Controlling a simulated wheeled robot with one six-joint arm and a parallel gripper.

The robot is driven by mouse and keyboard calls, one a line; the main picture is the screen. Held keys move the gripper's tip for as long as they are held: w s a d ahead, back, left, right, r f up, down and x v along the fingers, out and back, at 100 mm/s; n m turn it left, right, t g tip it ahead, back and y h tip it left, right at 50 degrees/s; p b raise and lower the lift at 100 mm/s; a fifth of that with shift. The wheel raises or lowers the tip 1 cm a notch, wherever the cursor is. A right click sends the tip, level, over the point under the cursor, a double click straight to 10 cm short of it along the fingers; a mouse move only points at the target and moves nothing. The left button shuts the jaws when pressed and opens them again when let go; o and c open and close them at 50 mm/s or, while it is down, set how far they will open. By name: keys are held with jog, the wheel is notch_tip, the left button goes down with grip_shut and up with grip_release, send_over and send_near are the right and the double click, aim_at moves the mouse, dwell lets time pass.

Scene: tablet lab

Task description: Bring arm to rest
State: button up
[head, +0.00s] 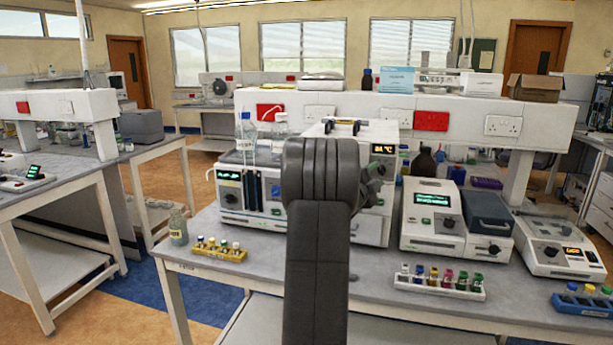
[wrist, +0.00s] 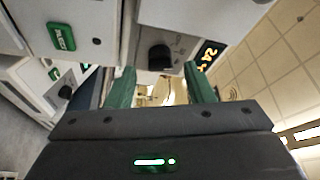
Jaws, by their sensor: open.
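My arm (head: 318,230) rises in the middle of the head view, dark grey, bent at its top in front of the bench instruments. It hides most of my gripper there. In the wrist view my gripper (wrist: 162,85) shows two green fingers spread apart with nothing held between them. A white instrument front with a black knob (wrist: 160,57) and an orange number display (wrist: 210,55) lies beyond the fingers. I cannot tell whether the fingers touch it.
A bench (head: 280,265) carries white instruments, a vial rack (head: 440,282), a yellow rack (head: 220,249) and a glass bottle (head: 178,228) at its left end. A shelf (head: 540,110) stands above it. Open floor (head: 205,300) lies to the left, before another bench (head: 60,185).

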jog(key=shift+x, duration=1.25)
